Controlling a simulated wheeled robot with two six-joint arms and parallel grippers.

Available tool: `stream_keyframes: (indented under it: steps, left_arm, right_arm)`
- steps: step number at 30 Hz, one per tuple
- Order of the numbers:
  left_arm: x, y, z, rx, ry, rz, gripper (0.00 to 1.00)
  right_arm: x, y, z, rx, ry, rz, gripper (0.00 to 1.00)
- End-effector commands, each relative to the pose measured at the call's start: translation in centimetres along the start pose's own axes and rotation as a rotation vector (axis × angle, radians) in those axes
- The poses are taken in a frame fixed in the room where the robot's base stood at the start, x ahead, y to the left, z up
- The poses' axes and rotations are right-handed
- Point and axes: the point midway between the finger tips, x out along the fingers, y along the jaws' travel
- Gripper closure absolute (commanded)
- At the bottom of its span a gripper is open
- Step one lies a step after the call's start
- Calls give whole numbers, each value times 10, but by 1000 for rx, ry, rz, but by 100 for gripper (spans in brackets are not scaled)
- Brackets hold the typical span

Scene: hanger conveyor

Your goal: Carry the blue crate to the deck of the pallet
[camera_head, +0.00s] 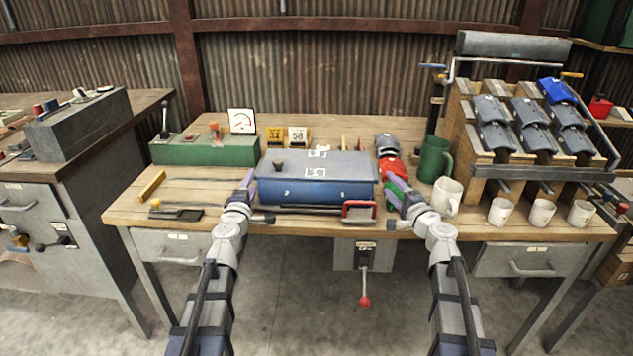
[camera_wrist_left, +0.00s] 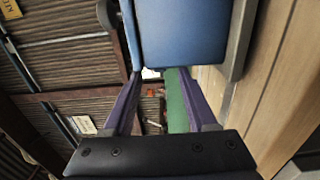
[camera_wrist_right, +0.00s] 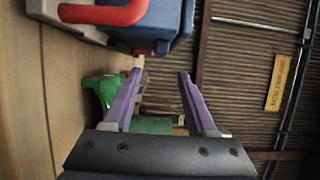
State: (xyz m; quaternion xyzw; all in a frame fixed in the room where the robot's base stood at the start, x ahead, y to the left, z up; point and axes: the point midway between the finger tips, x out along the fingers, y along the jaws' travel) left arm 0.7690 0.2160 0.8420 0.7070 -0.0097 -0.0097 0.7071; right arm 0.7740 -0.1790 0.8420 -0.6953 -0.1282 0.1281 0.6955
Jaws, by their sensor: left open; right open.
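The blue crate (camera_head: 315,191) sits upright on the wooden workbench, with a grey top carrying small white labels. My left gripper (camera_head: 247,180) is open at the crate's left end; in the left wrist view the crate (camera_wrist_left: 180,35) lies just past the open fingertips (camera_wrist_left: 160,72). My right gripper (camera_head: 391,188) is open beside the crate's right end; in the right wrist view the crate (camera_wrist_right: 163,20) is at the upper left, off the fingertips (camera_wrist_right: 162,74). I cannot make out contact at either end. I cannot identify a pallet in these views.
A red-handled item (camera_head: 359,210) stands at the crate's front right. A green box (camera_head: 190,150) with a gauge is behind left. Bare bench (camera_head: 130,208) shows front left.

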Motion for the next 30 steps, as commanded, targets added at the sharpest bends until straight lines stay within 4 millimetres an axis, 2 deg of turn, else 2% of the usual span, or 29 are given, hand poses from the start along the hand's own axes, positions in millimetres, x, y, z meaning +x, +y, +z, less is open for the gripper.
stream_keyframes:
  steps: [8,18,22,29,30]
  left_arm:
    - [24,0,0,0,-1,0,43]
    - [72,0,0,0,0,0,43]
    - [78,0,0,0,0,0,43]
    - [77,0,0,0,0,0,43]
    - [77,0,0,0,0,0,46]
  right_arm:
    - [24,0,0,0,-2,0,43]
    - [71,0,0,0,-2,0,43]
    - [78,0,0,0,0,0,43]
    - [77,0,0,0,0,0,43]
    - [77,0,0,0,0,0,46]
